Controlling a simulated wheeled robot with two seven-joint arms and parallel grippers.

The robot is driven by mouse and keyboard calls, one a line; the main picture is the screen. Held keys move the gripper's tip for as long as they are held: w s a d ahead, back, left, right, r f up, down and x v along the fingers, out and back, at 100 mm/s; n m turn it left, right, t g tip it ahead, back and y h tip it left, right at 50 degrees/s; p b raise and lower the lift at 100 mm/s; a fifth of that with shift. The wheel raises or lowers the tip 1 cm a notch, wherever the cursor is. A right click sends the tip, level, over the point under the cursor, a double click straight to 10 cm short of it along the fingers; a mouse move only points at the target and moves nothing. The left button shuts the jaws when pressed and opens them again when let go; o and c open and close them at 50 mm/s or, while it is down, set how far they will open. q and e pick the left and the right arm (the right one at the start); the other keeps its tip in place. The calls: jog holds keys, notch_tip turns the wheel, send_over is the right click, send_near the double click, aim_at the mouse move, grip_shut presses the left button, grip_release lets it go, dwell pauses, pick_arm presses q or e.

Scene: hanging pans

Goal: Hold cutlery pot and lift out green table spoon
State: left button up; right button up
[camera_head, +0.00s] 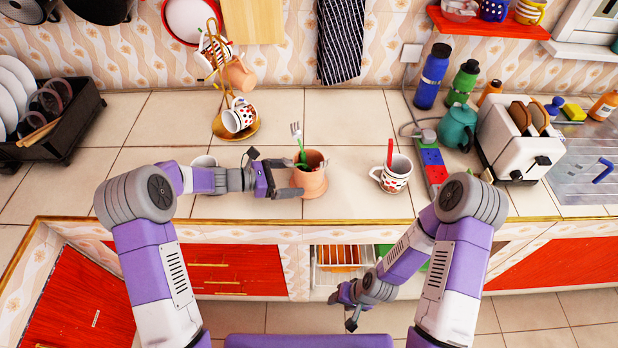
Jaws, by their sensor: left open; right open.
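The terracotta cutlery pot (311,184) stands upright on the tiled counter near its front edge. A green-handled piece of cutlery (301,150) with a pale fork-like top sticks up out of it, and dark and reddish shapes show inside the rim. My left gripper (289,180) is open at the pot's left side, its fingers pointing at the pot; I cannot tell whether they touch it. My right gripper (343,303) is low in front of the counter, below the worktop and away from the pot. Its fingers are small and partly hidden, and it holds nothing visible.
A spotted mug (393,175) with a red-handled utensil stands right of the pot. A mug tree (233,123) stands behind to the left. A power strip (432,163) and toaster (519,139) are right. Counter around the pot is mostly clear.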

aim_at(305, 177)
pick_arm(q)
jog(key=shift+b+x, duration=0.65)
jog(key=shift+x, duration=1.8)
jog(key=c, duration=0.7)
